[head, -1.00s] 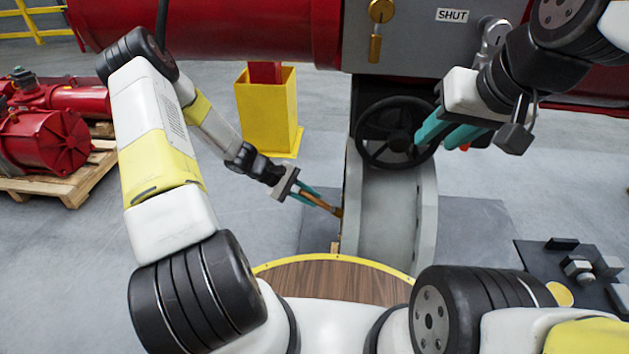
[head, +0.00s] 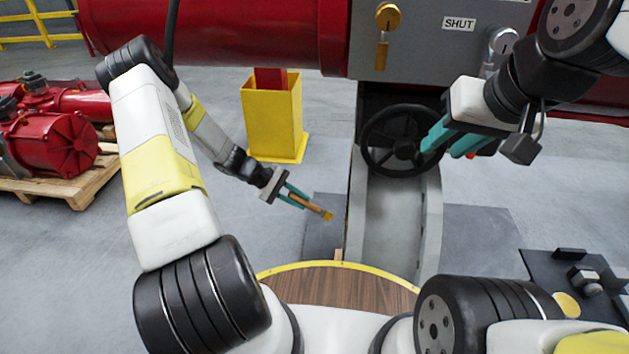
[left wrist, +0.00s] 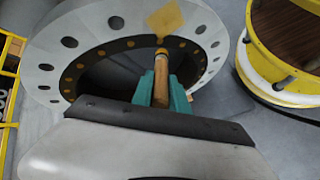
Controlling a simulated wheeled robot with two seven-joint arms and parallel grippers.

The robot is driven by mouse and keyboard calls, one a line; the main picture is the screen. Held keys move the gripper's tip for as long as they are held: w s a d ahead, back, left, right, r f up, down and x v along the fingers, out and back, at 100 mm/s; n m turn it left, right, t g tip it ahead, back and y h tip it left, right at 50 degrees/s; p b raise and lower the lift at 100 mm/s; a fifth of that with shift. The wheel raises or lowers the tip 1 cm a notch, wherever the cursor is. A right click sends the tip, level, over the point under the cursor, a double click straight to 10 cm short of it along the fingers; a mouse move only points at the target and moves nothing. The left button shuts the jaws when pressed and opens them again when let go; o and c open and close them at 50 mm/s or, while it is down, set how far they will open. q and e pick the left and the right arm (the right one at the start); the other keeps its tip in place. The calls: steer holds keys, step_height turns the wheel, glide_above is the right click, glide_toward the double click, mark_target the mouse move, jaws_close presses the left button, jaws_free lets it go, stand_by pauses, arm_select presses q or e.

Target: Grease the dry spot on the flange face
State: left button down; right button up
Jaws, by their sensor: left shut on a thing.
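My left gripper (head: 298,197) is shut on a brush with a wooden handle (left wrist: 161,77) and a yellow-brown tip (head: 327,215). In the head view the tip is a short way left of the grey flange (head: 351,205), with a gap between them. In the left wrist view the flange face (left wrist: 100,32) shows as a pale ring with bolt holes, and a darker inner ring carries several tan spots. A yellow-tan patch (left wrist: 166,18) appears near the brush tip; I cannot tell whether it is bristles or grease. My right gripper (head: 450,143) is by the black handwheel; its opening is unclear.
The black handwheel (head: 402,137) sits above the flange body. A yellow post base (head: 274,117) stands behind my left arm. A dark tray (head: 558,278) with small parts lies at the right. Red actuators on a pallet (head: 70,185) are at far left.

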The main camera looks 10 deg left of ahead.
arm_select(q)
steer(key=shift+a, duration=0.6)
steer(key=shift+a, duration=1.5)
